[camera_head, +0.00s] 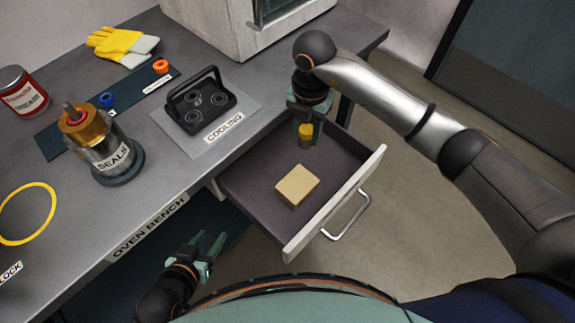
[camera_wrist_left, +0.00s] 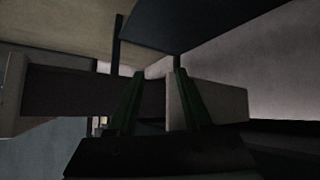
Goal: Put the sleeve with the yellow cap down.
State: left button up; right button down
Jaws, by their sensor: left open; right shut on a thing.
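A sleeve with a yellow cap (camera_head: 305,130) is at my right gripper (camera_head: 309,112), over the far end of the open drawer (camera_head: 240,186). My right gripper is shut on it, and its fingers hide part of the sleeve. I cannot tell whether its lower end touches the drawer floor. My left gripper (camera_head: 212,246) is open and empty, in front of the bench and left of the drawer front. In the left wrist view its two fingers (camera_wrist_left: 153,105) are apart with nothing between them.
A tan block (camera_head: 297,186) lies in the drawer. On the bench are a black holder (camera_head: 208,98) on the COOLING mat, a SEALS canister (camera_head: 105,148), a red tin (camera_head: 22,92), yellow gloves (camera_head: 122,46), and blue and orange rings. The drawer's handle (camera_head: 347,218) sticks out.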

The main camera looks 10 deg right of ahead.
aim_at(305, 148)
jog(key=shift+w+f+m, duration=0.1)
jog(key=shift+f+m, duration=0.2)
jog(key=shift+f, duration=0.1)
notch_tip(305, 148, down, 5)
jog(key=shift+f+b, duration=0.2)
jog(key=shift+b, duration=0.4)
notch_tip(305, 148, down, 3)
jog(key=shift+r+b, duration=0.2)
jog(key=shift+b, duration=0.1)
jog(key=shift+f, duration=0.65)
pick_arm(q)
jog(key=shift+w+a+t, duration=0.35)
jog(key=shift+w+t, duration=0.05)
jog(key=shift+w, duration=0.2)
pick_arm(e)
jog(key=shift+f, duration=0.15)
pick_arm(q)
jog(key=shift+w+r, duration=0.1)
jog(key=shift+w, duration=0.05)
pick_arm(e)
jog(key=shift+f, duration=0.1)
jog(key=c, duration=0.9)
grip_release()
pick_arm(q)
jog(key=shift+w+r+t, duration=0.25)
jog(key=shift+r+t, duration=0.05)
jog(key=shift+r, duration=0.05)
pick_arm(e)
jog(key=o, duration=0.4)
jog(key=shift+o, duration=0.2)
